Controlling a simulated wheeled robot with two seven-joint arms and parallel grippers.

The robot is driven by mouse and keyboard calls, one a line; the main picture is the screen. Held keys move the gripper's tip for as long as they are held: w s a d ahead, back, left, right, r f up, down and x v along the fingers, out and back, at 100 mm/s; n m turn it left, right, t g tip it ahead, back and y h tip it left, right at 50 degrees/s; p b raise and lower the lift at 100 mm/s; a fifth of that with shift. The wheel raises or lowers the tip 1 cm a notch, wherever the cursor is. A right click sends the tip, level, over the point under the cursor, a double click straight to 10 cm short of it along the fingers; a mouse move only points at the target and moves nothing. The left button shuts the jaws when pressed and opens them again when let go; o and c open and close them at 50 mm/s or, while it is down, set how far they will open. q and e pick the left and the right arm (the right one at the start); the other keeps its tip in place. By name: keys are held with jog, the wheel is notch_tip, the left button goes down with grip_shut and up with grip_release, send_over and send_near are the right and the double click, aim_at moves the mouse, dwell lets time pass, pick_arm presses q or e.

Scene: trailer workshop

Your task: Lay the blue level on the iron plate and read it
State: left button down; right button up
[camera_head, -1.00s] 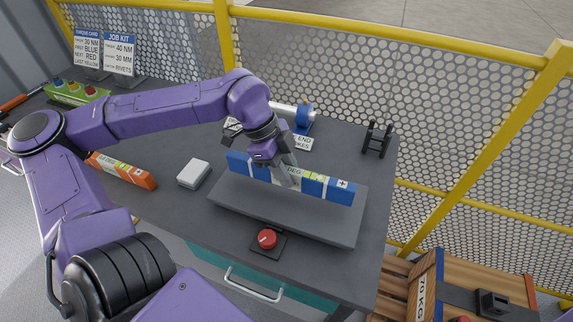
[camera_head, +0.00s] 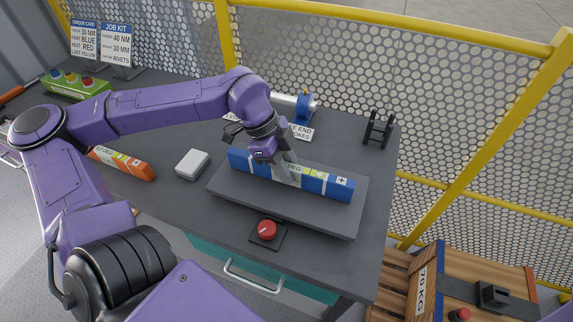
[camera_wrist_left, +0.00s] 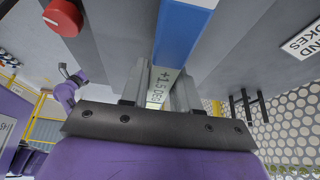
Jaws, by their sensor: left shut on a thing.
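The blue level (camera_head: 328,184) is long, with blue ends and a pale middle with a display. It lies lengthwise along the dark iron plate (camera_head: 290,211), on it or very close above; contact is not clear. My left gripper (camera_head: 286,175) is shut on its middle from above and hides part of the display. In the left wrist view the level (camera_wrist_left: 178,35) runs between the fingers (camera_wrist_left: 159,95). Its display there seems to show "+1.5 DEG", partly hidden. My right gripper is not in view.
A red knob (camera_head: 267,229) sits in front of the plate. A white box (camera_head: 192,164) and an orange level-like bar (camera_head: 122,163) lie to the left. Behind are a blue-ended cylinder (camera_head: 304,106), a card (camera_head: 301,132) and a black rack (camera_head: 377,129). A yellow mesh fence stands beyond.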

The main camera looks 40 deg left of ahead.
pick_arm(q)
jog(key=shift+f, duration=0.25)
jog(key=c, duration=0.8)
grip_release()
jog(key=shift+o, duration=0.2)
jog(key=shift+r, duration=0.1)
jog(key=b+v, duration=0.1)
jog(key=v, duration=0.9)
jog(key=shift+a+r+b, duration=0.15)
jog(key=shift+b, duration=0.2)
